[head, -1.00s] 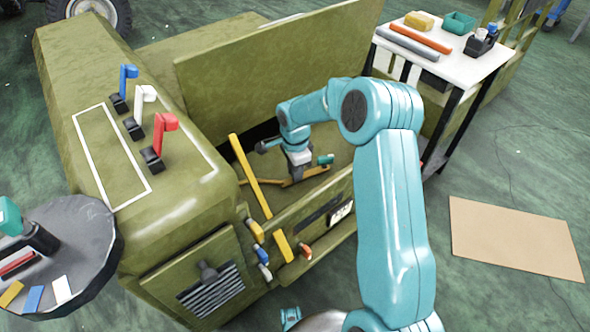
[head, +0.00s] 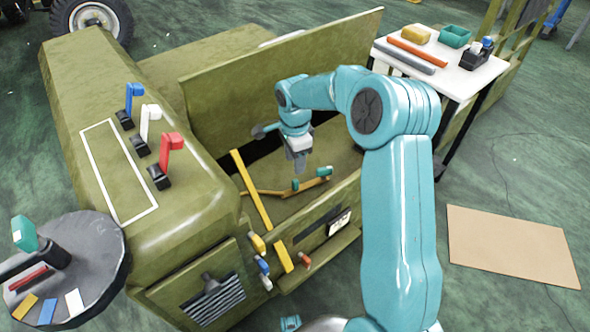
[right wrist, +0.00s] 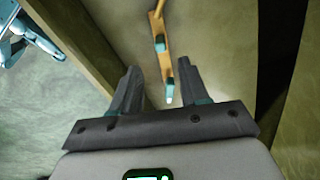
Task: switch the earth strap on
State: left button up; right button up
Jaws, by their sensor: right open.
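In the head view, an orange-brown strap (head: 268,192) lies low in the open bay of the green chassis. Two small teal pieces sit on it, one near its middle (head: 296,184) and one at its right end (head: 325,172). I take this to be the earth strap; no label on it is readable. My right gripper (head: 298,167) hangs above it, pointing down, open and empty. In the right wrist view, the strap (right wrist: 165,66) runs down between the open fingers (right wrist: 158,86), with the nearer teal piece (right wrist: 169,91) between the fingertips. My left gripper is out of view.
A yellow bar (head: 251,190) crosses the bay left of the strap. A raised green panel (head: 290,60) stands behind. Blue, white and red levers (head: 150,122) stand on the hood. A round grey tray (head: 100,240) is at left, a white table (head: 455,80) at right.

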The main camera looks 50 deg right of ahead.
notch_tip(320, 180, up, 6)
jog(key=p, duration=0.1)
jog(key=shift+r, duration=0.2)
dwell(0.5)
